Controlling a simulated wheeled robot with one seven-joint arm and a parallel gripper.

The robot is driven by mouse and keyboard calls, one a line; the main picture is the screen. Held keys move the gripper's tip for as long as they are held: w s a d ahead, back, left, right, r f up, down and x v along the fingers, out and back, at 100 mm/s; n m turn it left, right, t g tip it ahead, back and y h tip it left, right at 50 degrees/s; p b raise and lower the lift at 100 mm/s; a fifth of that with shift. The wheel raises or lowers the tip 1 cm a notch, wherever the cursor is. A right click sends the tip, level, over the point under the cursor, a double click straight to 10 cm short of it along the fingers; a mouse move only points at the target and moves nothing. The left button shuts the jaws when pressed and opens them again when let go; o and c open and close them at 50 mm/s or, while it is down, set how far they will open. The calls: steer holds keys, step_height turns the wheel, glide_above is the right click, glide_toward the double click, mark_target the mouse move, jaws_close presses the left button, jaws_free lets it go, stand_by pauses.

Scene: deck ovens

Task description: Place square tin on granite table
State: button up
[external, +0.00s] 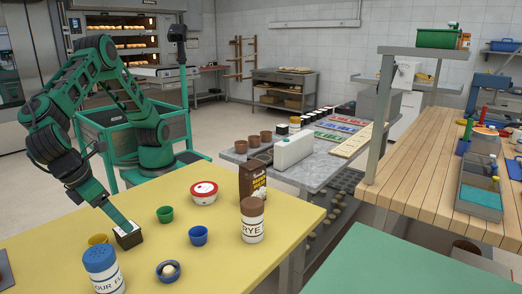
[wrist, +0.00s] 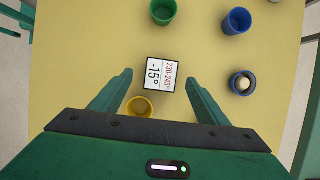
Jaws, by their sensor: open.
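A small dark square box with a white printed top (external: 127,229), which looks like the square tin, stands on the yellow table (external: 200,262). In the wrist view the tin (wrist: 161,73) shows its label face up. My gripper (wrist: 160,79) is open; its green fingertips lie left and right of the tin with gaps on both sides. In the external view my gripper (external: 122,222) reaches down at the tin; whether it touches is unclear. The granite table (external: 281,174) is the grey stone-topped table beyond the yellow one.
A yellow cup (wrist: 140,106) stands close to the tin. Green (external: 165,214) and blue (external: 198,236) cups, a flour shaker (external: 102,270) and a rye shaker (external: 252,222) are nearby. The granite top holds brown pots (external: 253,139), a white box (external: 293,150) and coloured trays; its front-left part is bare.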

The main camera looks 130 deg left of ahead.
steer(key=shift+d+x, duration=0.2)
steer(key=shift+x, duration=2.75)
steer(key=shift+w+f, duration=0.1)
steer(key=shift+w, duration=0.1)
steer(key=c, duration=1.4)
step_height(320, 180, up, 5)
steer(key=shift+a+f, duration=0.15)
steer(key=shift+f, duration=0.05)
steer(key=a+r, duration=0.6)
steer(key=a, duration=0.5)
steer(key=shift+a+r, duration=0.2)
steer(key=shift+r, duration=0.05)
